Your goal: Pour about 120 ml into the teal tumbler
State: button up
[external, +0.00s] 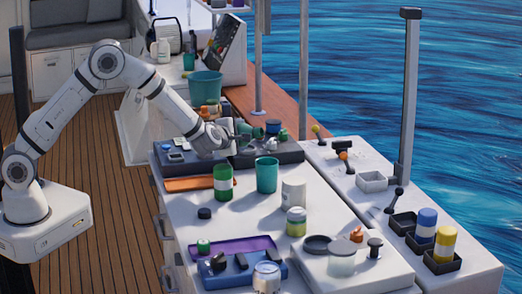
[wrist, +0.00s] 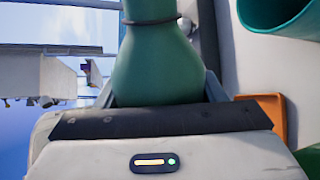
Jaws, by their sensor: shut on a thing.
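The teal tumbler (external: 267,176) stands upright on the white counter, right of the green-banded jar. Its rim also shows at the upper right of the wrist view (wrist: 275,12). My gripper (external: 240,138) is above the dark panel behind the tumbler, shut on a green bottle (wrist: 160,65) with a dark ring around its neck. In the external view the bottle (external: 247,130) is small and partly hidden by my gripper, and looks tilted. Its mouth and contents cannot be seen. The tumbler's inside level cannot be told.
A green-banded jar (external: 223,183), a white can (external: 293,193) and a yellow-banded jar (external: 296,222) stand near the tumbler. An orange tray (external: 190,184) lies to the left. A purple tray (external: 232,248) and a blue tray (external: 215,277) are at the front.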

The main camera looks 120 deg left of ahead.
jog(key=shift+w+m+p, duration=0.2)
jog(key=shift+m+p, duration=0.1)
jog(key=shift+p, duration=0.55)
jog(key=shift+m+g+p, duration=0.3)
jog(key=shift+m+p, duration=0.1)
jog(key=shift+p, duration=0.65)
jog(key=shift+s+f, duration=0.1)
jog(key=shift+s, duration=0.15)
jog(key=shift+s+m+p, duration=0.3)
jog(key=shift+s+p, duration=0.2)
jog(key=shift+s, duration=0.25)
jog(key=shift+s+f+m+g+p, duration=0.15)
jog(key=shift+m+g+p, duration=0.2)
jog(key=shift+p, duration=0.55)
